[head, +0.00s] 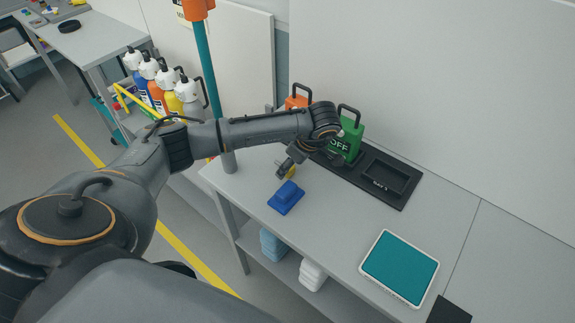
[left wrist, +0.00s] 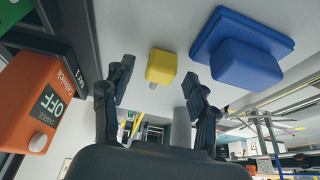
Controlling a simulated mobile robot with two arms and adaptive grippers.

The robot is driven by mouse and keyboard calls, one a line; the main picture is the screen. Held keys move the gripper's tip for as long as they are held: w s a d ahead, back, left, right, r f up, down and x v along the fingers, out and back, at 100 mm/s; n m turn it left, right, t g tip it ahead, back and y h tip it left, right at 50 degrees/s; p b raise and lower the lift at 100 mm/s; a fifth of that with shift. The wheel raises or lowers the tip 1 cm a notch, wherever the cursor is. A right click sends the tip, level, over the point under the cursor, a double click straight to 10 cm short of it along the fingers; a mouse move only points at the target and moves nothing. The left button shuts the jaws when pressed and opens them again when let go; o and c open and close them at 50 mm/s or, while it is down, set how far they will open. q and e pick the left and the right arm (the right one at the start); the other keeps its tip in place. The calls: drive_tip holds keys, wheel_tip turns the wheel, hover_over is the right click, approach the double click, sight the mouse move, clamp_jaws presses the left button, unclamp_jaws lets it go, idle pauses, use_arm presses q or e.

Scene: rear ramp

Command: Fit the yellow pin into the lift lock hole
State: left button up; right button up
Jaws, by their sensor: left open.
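The yellow pin (left wrist: 161,66) lies on the grey table top, with a short metal tip showing below its yellow head. In the left wrist view it sits ahead of and between the fingers of my left gripper (left wrist: 158,78), which is open and empty. In the head view my left gripper (head: 285,166) is low over the table, and the pin (head: 292,171) shows small and partly hidden beside it. I cannot make out the lift lock hole in either view. My right gripper is not in view.
A blue block (head: 287,197) lies close to the gripper. A green box marked OFF (head: 351,138) and an orange box (head: 297,100) stand by a black tray (head: 404,197). A teal-topped tablet (head: 400,266) lies to the right. The table's front middle is clear.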

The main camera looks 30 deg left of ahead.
use_arm(q)
drive_tip(key=shift+a+f, duration=0.2)
drive_tip(key=shift+f, duration=0.35)
clamp_jaws()
